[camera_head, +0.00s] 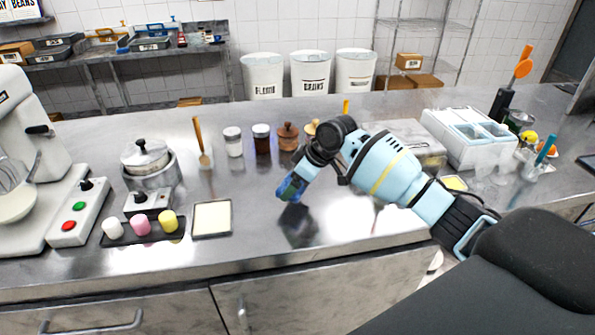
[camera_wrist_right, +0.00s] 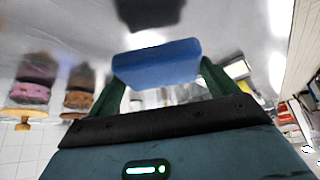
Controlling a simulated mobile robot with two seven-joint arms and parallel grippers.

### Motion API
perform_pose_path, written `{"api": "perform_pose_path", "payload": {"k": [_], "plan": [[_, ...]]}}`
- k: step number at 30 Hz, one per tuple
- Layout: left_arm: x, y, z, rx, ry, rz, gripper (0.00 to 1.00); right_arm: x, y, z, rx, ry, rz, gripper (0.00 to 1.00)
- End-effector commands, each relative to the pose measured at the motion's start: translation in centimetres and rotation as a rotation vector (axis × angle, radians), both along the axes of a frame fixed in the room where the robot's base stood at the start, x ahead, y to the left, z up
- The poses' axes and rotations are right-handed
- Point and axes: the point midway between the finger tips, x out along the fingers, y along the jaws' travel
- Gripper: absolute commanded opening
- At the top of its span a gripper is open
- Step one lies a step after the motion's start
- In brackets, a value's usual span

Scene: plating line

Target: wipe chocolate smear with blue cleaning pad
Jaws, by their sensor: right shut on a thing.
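My right gripper (camera_head: 290,190) reaches in from the right and is above the steel counter. In the right wrist view its two green fingers (camera_wrist_right: 160,90) are shut on the blue cleaning pad (camera_wrist_right: 155,64). The pad also shows in the head view as a small blue piece (camera_head: 289,187) at the end of the arm. A dark reflection lies on the counter below it, and the pad appears to be held off the surface. I cannot make out a chocolate smear in either view. My left gripper is not in view.
A white container (camera_head: 467,137) stands at right. The counter in front of the gripper is clear.

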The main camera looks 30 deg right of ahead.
Motion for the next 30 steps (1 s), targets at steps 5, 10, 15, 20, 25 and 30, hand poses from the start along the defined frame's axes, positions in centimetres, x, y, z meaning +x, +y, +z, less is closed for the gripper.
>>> {"api": "perform_pose_path", "payload": {"k": [5, 10, 15, 20, 25, 30], "plan": [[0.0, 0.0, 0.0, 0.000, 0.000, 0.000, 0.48, 0.3, 0.0, 1.8, 0.001, -0.003, -0.005, 0.64], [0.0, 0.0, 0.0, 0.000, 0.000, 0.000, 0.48, 0.6, 0.0, 3.2, 0.001, -0.003, -0.009, 0.64], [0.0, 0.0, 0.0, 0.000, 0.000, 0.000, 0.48, 0.6, 0.0, 3.7, 0.000, -0.001, -0.009, 0.64], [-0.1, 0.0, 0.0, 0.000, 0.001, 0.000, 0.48, 0.6, -0.1, 3.7, 0.000, -0.001, -0.009, 0.64], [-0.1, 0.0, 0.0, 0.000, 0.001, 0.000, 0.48, 0.6, -0.1, 3.7, 0.000, -0.001, -0.009, 0.64], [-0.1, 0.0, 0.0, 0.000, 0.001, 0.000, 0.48, 0.6, 0.0, 3.6, 0.000, -0.001, -0.011, 0.64]]}}
